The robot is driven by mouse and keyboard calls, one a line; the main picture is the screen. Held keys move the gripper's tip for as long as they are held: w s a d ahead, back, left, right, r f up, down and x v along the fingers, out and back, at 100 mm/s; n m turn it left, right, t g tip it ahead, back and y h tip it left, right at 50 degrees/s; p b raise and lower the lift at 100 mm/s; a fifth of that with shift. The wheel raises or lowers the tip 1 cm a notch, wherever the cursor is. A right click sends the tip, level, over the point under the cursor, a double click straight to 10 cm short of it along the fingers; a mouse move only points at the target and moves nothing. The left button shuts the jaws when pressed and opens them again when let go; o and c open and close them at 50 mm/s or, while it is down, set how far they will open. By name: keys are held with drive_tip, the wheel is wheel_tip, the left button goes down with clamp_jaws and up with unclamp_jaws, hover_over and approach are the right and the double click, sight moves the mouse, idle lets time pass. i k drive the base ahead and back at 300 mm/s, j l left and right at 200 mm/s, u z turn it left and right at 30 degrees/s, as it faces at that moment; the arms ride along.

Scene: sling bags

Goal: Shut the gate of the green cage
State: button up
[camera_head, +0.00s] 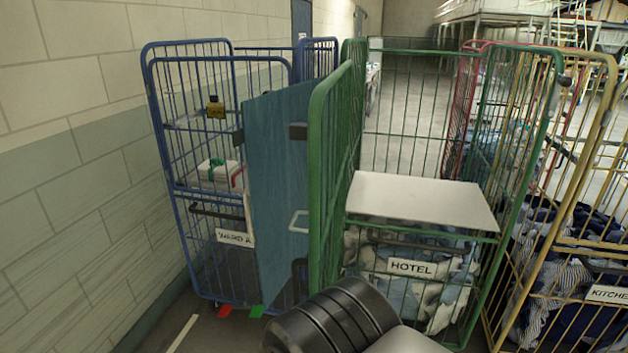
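The green cage (487,270) stands in the middle of the head view with a "HOTEL" label (410,267) on its lower front. Its upper front is open above a pale shelf or flap (420,200). Part of my arm covers the cage's lower left. My gripper is not in view.
A yellow cage (583,243) stands close at right, a red one (462,100) behind. Floor shows at lower left.

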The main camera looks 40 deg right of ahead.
sight(313, 131)
drive_tip(key=i+j+z, duration=0.1)
drive_tip(key=z, duration=0.35)
drive_tip(key=i+j+z, duration=0.2)
drive_tip(key=z, duration=0.2)
drive_tip(key=i+j+z, duration=0.2)
drive_tip(key=z, duration=0.25)
drive_tip(key=i+j+z, duration=0.1)
drive_tip(key=j+z, duration=0.35)
drive_tip(key=l+u, duration=0.1)
drive_tip(key=l, duration=0.45)
drive_tip(key=k, duration=0.05)
